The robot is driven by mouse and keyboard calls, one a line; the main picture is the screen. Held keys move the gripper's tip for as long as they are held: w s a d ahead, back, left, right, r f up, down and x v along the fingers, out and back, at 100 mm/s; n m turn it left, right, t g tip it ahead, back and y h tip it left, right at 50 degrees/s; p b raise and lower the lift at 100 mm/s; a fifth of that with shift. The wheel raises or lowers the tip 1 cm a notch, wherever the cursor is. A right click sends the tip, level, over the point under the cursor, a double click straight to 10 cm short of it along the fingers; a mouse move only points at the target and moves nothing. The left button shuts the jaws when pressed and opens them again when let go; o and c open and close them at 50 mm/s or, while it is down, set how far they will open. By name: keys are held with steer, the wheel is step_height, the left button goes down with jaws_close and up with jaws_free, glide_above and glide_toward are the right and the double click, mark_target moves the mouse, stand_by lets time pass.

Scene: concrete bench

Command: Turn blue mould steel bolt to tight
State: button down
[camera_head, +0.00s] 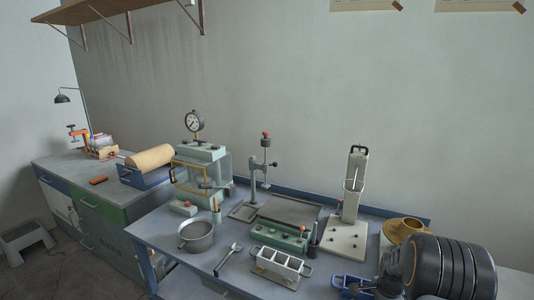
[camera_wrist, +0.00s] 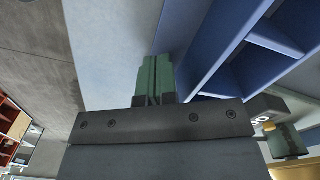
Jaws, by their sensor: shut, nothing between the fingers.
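A blue mould (camera_head: 353,287) sits at the front right of the bench in the head view, partly hidden behind my dark arm. I cannot make out its steel bolt. A grey mould with several compartments (camera_head: 280,266) stands to its left. In the wrist view, my gripper (camera_wrist: 156,62) shows two green fingers side by side, shut and empty. Blue panels and bars (camera_wrist: 245,45) lie just right of the fingertips; I cannot tell whether they are the mould or part of the bench. No contact with the fingers is clear. The fingertips do not show clearly in the head view.
The bench (camera_head: 172,238) also holds a steel pot (camera_head: 196,236), a green box with knobs (camera_head: 280,236), a white stand (camera_head: 347,226) and a brass-coloured vessel (camera_head: 402,229) behind my arm. A press with a gauge (camera_head: 203,170) stands further left.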

steer(key=shift+w+a, duration=0.1)
steer(key=shift+a, duration=0.1)
steer(key=shift+a+r, duration=0.1)
steer(key=shift+a, duration=0.1)
step_height(320, 180, up, 6)
steer(key=p, duration=0.4)
